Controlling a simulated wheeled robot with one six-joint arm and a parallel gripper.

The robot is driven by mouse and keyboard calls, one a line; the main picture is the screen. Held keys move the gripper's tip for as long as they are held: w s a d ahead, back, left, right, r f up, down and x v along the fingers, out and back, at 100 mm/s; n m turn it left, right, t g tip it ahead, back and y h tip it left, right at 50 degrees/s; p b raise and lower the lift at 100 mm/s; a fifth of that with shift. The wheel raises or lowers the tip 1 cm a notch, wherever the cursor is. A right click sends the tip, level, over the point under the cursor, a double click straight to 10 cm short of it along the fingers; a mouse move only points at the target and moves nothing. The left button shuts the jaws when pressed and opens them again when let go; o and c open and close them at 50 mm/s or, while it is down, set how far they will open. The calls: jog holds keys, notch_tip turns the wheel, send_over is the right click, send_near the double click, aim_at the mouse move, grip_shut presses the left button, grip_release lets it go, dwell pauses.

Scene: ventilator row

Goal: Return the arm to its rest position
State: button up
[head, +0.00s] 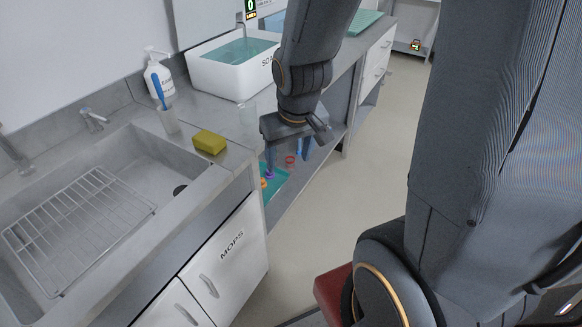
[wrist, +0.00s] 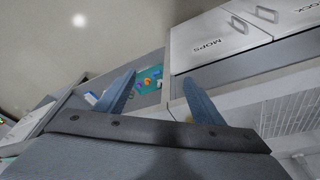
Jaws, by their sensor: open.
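My gripper (head: 287,158) hangs at the counter's front edge in the head view, right of the yellow sponge (head: 209,142). In the wrist view my gripper (wrist: 160,77) shows two blue fingers spread apart with nothing held between them. Beyond the fingers lies a teal tray (wrist: 163,73) with small coloured items, on a low shelf. The tray (head: 278,181) also shows below my gripper in the head view, partly hidden by the fingers.
A steel sink (head: 128,158) with a wire rack (head: 80,215) is at the left. A soap bottle (head: 159,76), a clear cup and a white basin (head: 232,75) of teal liquid stand on the counter. The cabinet marked MOPS (head: 228,262) is below. Open floor (head: 375,165) lies to the right.

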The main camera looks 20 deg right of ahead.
jog(key=s, duration=0.1)
jog(key=s+a+r+g, duration=0.1)
jog(key=s, duration=0.1)
jog(key=s+g, duration=0.1)
jog(key=s, duration=0.1)
jog(key=shift+s+a+r, duration=0.1)
jog(key=shift+a+r, duration=0.05)
jog(key=shift+a, duration=0.2)
jog(key=shift+c, duration=0.2)
dwell(0.5)
